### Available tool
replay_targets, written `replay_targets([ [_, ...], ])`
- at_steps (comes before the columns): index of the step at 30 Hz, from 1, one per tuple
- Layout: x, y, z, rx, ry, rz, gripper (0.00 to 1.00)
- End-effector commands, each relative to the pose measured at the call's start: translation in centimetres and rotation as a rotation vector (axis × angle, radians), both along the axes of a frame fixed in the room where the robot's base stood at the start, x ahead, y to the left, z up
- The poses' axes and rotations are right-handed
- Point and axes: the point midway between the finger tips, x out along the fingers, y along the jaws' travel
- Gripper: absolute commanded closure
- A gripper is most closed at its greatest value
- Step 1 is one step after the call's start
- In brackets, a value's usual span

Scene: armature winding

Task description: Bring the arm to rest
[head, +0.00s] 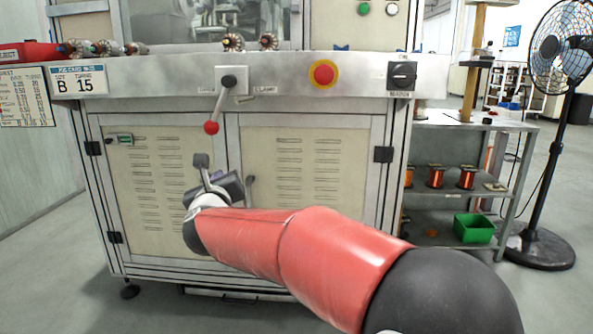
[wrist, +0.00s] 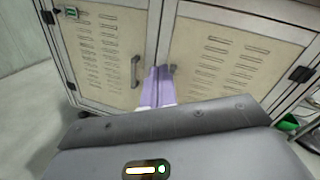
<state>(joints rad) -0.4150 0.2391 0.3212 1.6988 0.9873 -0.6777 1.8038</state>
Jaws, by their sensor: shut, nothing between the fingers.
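My arm, in a red sleeve, reaches forward from the lower right in the head view. My gripper (head: 231,187) is at its far end, in front of the machine's lower doors and below the clamp lever. In the wrist view the two purple fingers of my gripper (wrist: 158,72) are together, with nothing between them. They point toward the seam between the cabinet doors (wrist: 210,60). The remaining distance to the doors is hard to tell.
The clamp lever (head: 219,105) hangs with its red knob down. A red stop button (head: 323,73) and a main switch (head: 402,76) sit on the machine's front. Right are a shelf with copper spools (head: 435,176), a green bin (head: 473,229) and a fan (head: 560,47). Floor is clear at left.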

Motion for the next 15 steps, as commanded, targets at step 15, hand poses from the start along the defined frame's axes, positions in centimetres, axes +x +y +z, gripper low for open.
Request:
replay_targets([
  [15,-11.7,-13.8,3.3,-1.376,-0.082,0.407,1.0],
])
